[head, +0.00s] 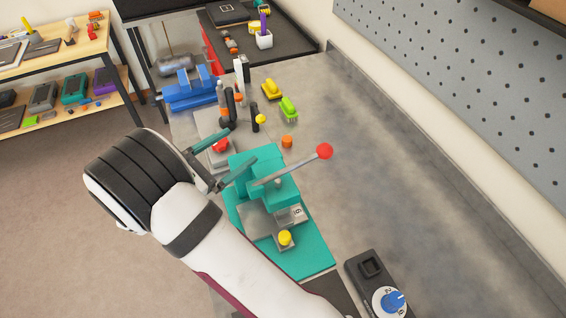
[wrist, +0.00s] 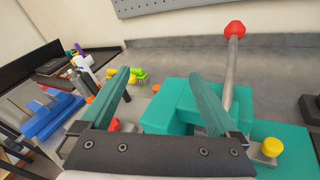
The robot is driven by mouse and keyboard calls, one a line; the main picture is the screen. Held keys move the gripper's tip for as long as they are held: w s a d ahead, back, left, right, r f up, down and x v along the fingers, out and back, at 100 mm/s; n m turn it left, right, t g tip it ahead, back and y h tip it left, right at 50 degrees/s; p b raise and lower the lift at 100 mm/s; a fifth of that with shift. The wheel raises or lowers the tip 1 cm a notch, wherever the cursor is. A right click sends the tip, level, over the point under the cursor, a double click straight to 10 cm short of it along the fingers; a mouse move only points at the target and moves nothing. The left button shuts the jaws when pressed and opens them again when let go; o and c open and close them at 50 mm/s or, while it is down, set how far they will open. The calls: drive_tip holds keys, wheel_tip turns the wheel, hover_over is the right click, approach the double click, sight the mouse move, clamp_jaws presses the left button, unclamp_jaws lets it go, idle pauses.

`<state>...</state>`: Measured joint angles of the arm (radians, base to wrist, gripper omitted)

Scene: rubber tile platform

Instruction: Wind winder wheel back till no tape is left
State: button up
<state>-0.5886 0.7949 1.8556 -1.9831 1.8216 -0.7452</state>
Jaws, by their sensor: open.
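I cannot pick out a winder wheel or tape for certain in either view. A teal bench device (head: 265,168) with a grey lever (head: 290,170) ending in a red ball (head: 325,151) stands beside my gripper; it also shows on the right in the wrist view (wrist: 170,108). A yellow knob (head: 285,237) sits on its near end. My gripper (head: 243,144) is open, with two teal fingers apart and nothing held between them. A red knob (head: 220,146) on a grey plate shows behind the fingers, partly hidden; a bit of red also shows between them in the wrist view (wrist: 115,125).
A blue vise (head: 190,90) stands at the bench's far left, near several upright tools (head: 227,105). Yellow (head: 271,90) and green (head: 288,108) items and an orange piece (head: 287,142) lie beyond the device. A black box with a blue dial (head: 390,300) is near. The bench's right side is clear.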

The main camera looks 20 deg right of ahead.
drive_tip(key=s+d+r+m+g+y, duration=0.2)
drive_tip(key=s+d+m+g, duration=0.4)
drive_tip(key=s, duration=0.4)
drive_tip(key=shift+d+r+m+g, duration=0.4)
drive_tip(key=shift+d+r+m, duration=0.15)
drive_tip(key=shift+d+m, duration=0.35)
drive_tip(key=shift+s+a, duration=0.1)
drive_tip(key=shift+a, duration=0.05)
